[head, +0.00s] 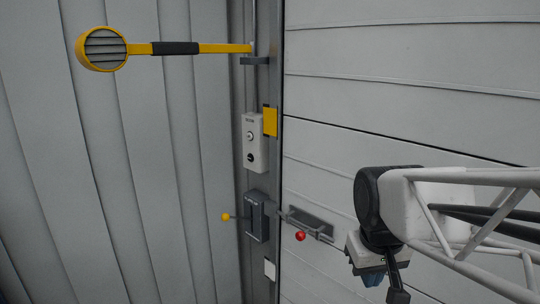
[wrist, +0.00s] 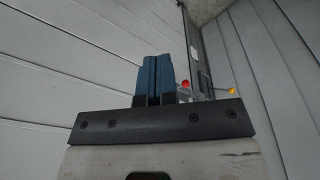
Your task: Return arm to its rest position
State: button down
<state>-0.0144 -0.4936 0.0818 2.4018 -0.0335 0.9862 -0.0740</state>
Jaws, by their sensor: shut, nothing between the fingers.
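My white arm comes in from the right in the head view, with a black joint and my gripper (head: 373,277) hanging below it, partly cut by the arm. In the wrist view my gripper (wrist: 153,78) shows two blue fingers side by side, closed together with nothing between them. It is apart from the wall and from the levers to its left in the head view.
A panelled wall (head: 400,60) fills the right. A yellow-rimmed round paddle (head: 102,48) sticks out left above.

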jog(key=s+f+m, duration=0.1)
jog(key=s+f, duration=0.1)
jog(key=s, duration=0.5)
jog(key=shift+s+d+f+t, duration=0.2)
jog(key=shift+f+t, duration=0.1)
jog(key=shift+f, duration=0.1)
jog(key=w+a+r+n+g, duration=0.1)
jog(key=w+a+r+n, duration=0.15)
jog(key=w, duration=1.15)
jog(key=w+a+r+n+g, duration=0.1)
jog(key=w+a+r+n, duration=0.15)
jog(key=w, duration=1.15)
jog(key=w+a+f+n+g, duration=0.1)
jog(key=w+a+f, duration=0.1)
jog(key=w, duration=0.6)
jog(key=w+a+f+n+h, duration=0.1)
jog(key=w+a+f, duration=0.2)
jog(key=w, duration=0.6)
jog(key=w+a+f+n+g, duration=0.1)
jog(key=w+f, duration=0.3)
jog(key=w, duration=0.5)
jog(key=shift+a+f+n+g+h, duration=0.3)
jog(key=shift+a+n, duration=0.1)
jog(key=shift+a, duration=0.4)
jog(key=shift+f, duration=0.2)
